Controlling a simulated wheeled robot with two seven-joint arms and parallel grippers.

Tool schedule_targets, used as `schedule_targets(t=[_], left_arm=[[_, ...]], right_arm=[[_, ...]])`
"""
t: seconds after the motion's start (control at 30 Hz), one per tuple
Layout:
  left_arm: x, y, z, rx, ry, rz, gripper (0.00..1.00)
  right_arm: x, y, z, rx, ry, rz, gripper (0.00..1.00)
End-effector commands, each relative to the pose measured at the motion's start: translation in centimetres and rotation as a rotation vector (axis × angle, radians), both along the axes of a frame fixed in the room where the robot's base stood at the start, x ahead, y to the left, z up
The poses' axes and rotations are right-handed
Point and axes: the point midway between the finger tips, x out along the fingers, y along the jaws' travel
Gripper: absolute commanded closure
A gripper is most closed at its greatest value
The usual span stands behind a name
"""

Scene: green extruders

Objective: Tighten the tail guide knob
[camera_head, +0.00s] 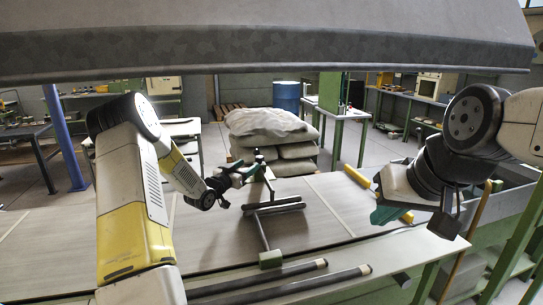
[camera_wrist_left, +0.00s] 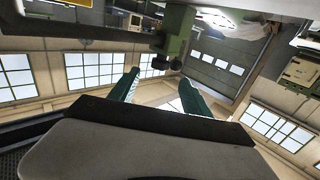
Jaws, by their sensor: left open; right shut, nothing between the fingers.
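The tail guide (camera_head: 264,232) is a grey metal frame with green parts, standing on the wooden table. Its upper end, with a dark knob-like part, is near my left gripper (camera_head: 250,170). In the left wrist view, my left gripper (camera_wrist_left: 159,77) has its two teal fingers spread apart, with nothing held between them. A green block (camera_wrist_left: 174,30) with small dark knobs (camera_wrist_left: 168,63) shows just beyond the fingertips. I cannot tell whether the fingers touch it. My right gripper (camera_head: 384,214) is shut and empty, above the table's right side, away from the guide.
The wooden table (camera_head: 330,200) is mostly bare around the guide. Two dark rods (camera_head: 290,285) lie along the near edge. A yellow bar (camera_head: 360,178) lies at the right. Stacked sacks (camera_head: 275,140) stand behind the table. A large grey beam (camera_head: 270,50) spans the top.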

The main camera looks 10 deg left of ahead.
Motion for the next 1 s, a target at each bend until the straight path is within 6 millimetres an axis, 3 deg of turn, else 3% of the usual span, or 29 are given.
schedule_targets(t=[0.5,0.87,0.9,1.0], left_arm=[[6.3,-2.7,0.0,0.000,-0.001,-0.001,0.44],[7.1,-3.0,0.0,-0.001,0.001,0.000,0.44],[7.1,-3.0,0.0,-0.001,0.001,0.000,0.46],[7.1,-3.0,0.0,-0.001,0.001,0.000,0.65]], right_arm=[[0.0,0.0,0.0,0.000,0.000,0.000,1.00],[0.0,0.0,0.0,0.000,0.000,0.000,1.00],[0.0,0.0,0.0,0.000,0.000,0.000,1.00],[0.0,0.0,0.0,0.000,0.000,0.000,1.00]])
